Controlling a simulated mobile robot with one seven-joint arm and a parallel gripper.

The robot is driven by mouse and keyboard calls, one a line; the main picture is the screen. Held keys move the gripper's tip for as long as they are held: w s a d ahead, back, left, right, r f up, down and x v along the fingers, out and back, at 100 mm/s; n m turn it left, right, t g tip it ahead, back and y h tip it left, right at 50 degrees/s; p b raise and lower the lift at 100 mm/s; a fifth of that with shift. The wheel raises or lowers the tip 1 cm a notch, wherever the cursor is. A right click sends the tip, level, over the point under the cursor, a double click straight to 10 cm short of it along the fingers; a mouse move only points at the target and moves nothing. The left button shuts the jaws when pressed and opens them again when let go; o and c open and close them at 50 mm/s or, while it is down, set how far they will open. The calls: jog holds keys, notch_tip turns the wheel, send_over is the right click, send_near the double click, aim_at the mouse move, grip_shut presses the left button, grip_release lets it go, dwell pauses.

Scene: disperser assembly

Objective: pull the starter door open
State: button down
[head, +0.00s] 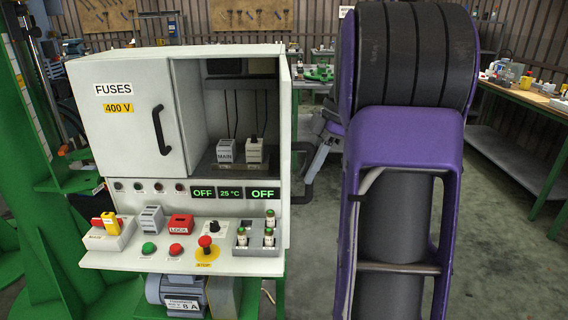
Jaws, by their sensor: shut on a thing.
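The starter door (285,130) is the right-hand door of the grey cabinet. It stands swung out and is seen nearly edge-on, so the right compartment is open to view. Its black handle (308,192) sticks out on the right side of the door. My gripper (313,162) is at this handle and shut on it. My purple arm hides part of the gripper, and the fingertips are hard to make out.
The fuses door (125,115) on the left is closed. Two blocks, one marked MAIN (226,152), stand inside the open compartment. Below is a control panel with buttons, a red lock block (180,224) and small fuses.

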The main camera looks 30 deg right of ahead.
jog(key=s+d+n+g+p, duration=0.1)
jog(key=d+p, duration=0.3)
jog(key=d, duration=0.5)
jog(key=shift+d+n, duration=0.35)
jog(key=shift+n, duration=0.35)
jog(key=c, duration=0.7)
grip_release()
jog(key=shift+r, duration=0.1)
